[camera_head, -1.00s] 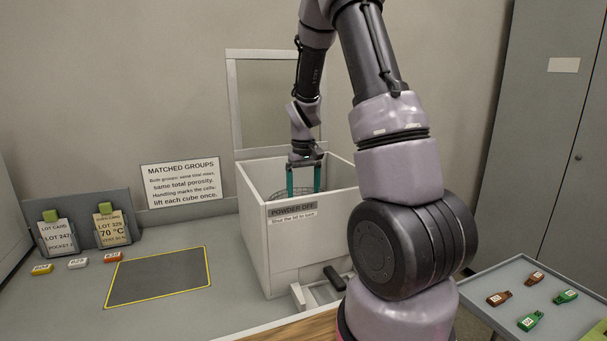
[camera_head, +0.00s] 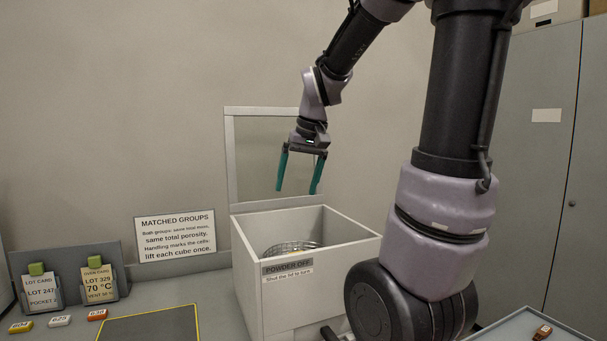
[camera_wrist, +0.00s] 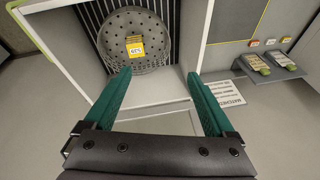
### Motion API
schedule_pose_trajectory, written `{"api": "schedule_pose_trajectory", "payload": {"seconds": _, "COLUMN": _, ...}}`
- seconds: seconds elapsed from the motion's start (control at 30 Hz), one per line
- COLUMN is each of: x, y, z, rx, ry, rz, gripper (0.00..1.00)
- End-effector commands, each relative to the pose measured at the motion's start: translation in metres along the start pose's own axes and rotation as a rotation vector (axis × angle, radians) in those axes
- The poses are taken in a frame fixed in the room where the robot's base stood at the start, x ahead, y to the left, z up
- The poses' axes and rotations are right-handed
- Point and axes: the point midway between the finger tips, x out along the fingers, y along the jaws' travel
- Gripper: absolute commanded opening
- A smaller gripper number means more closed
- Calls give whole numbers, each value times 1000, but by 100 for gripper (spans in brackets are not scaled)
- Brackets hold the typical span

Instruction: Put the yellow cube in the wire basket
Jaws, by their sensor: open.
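The yellow cube (camera_wrist: 135,48) lies inside the round wire basket (camera_wrist: 118,28) in the wrist view, its label facing up. The basket stands inside the white open box and its rim (camera_head: 290,247) shows in the head view. My gripper (camera_head: 297,190) is open and empty, raised above the box with its green fingers pointing down. In the wrist view the fingertips (camera_wrist: 158,75) are apart, with nothing between them. The cube is mostly hidden in the head view by the box wall.
The white box (camera_head: 318,275) has its lid (camera_head: 262,160) raised behind it. To the left are a yellow-edged dark mat (camera_head: 150,326), several coloured tags (camera_head: 60,321) and two lot cards (camera_head: 102,282). A tray (camera_head: 515,325) with a brown tag is at lower right.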

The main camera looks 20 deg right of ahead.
Motion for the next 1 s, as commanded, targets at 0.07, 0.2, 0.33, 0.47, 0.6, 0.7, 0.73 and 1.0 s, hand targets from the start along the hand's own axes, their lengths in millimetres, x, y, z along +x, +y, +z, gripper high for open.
{"api": "schedule_pose_trajectory", "payload": {"seconds": 0.07, "x": -26, "y": -7, "z": 23, "rx": 32, "ry": 69, "rz": -33, "gripper": 89}}
{"api": "schedule_pose_trajectory", "payload": {"seconds": 0.2, "x": -56, "y": -15, "z": 60, "rx": 89, "ry": 166, "rz": -85, "gripper": 89}}
{"api": "schedule_pose_trajectory", "payload": {"seconds": 0.33, "x": -70, "y": -19, "z": 86, "rx": 127, "ry": 228, "rz": -119, "gripper": 89}}
{"api": "schedule_pose_trajectory", "payload": {"seconds": 0.47, "x": -76, "y": -21, "z": 100, "rx": 148, "ry": 261, "rz": -137, "gripper": 89}}
{"api": "schedule_pose_trajectory", "payload": {"seconds": 0.6, "x": -77, "y": -22, "z": 104, "rx": 156, "ry": 269, "rz": -142, "gripper": 89}}
{"api": "schedule_pose_trajectory", "payload": {"seconds": 0.7, "x": -76, "y": -22, "z": 103, "rx": 156, "ry": 269, "rz": -142, "gripper": 89}}
{"api": "schedule_pose_trajectory", "payload": {"seconds": 0.73, "x": -76, "y": -22, "z": 103, "rx": 156, "ry": 269, "rz": -142, "gripper": 89}}
{"api": "schedule_pose_trajectory", "payload": {"seconds": 1.0, "x": -77, "y": -22, "z": 103, "rx": 155, "ry": 268, "rz": -142, "gripper": 89}}
